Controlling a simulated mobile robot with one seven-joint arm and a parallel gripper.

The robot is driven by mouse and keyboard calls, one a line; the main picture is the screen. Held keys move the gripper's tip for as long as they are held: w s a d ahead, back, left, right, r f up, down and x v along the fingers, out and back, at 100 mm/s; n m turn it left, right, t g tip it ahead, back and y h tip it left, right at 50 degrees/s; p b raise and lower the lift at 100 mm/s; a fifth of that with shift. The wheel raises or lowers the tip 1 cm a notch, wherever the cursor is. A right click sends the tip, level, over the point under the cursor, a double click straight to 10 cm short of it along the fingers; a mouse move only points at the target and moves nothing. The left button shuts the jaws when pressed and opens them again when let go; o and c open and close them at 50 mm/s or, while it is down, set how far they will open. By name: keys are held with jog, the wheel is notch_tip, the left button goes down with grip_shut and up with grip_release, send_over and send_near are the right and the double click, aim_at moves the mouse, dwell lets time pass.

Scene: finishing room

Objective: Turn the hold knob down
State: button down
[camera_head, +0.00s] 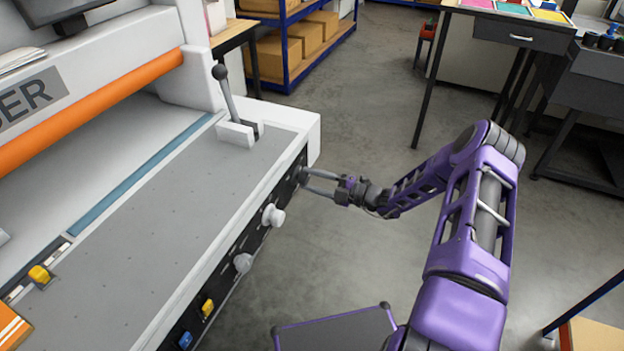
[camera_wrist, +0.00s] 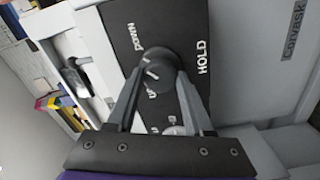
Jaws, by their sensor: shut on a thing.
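The hold knob (camera_wrist: 158,62) is a dark round knob with white marks on a black panel (camera_wrist: 195,20). The panel reads HOLD to the right of the knob and DOWN above it; another label by the left finger is partly covered. My gripper (camera_wrist: 160,80) is shut on the knob, one finger on each side. In the head view my gripper (camera_head: 307,182) reaches in from the right to the far end of the machine's black front strip. There the knob is small and partly hidden by the fingers. The exact pointer direction is hard to tell.
Two white knobs (camera_head: 273,215) (camera_head: 243,263), a yellow button (camera_head: 208,306) and a blue button (camera_head: 185,340) sit nearer along the strip. A lever (camera_head: 226,95) stands on the machine bed (camera_head: 150,230). The floor (camera_head: 370,110) beyond my arm is clear.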

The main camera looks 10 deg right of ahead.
jog(key=shift+m, duration=1.1)
jog(key=shift+c, duration=1.4)
grip_release()
jog(key=v, duration=1.7)
jog(key=shift+s+d, duration=0.15)
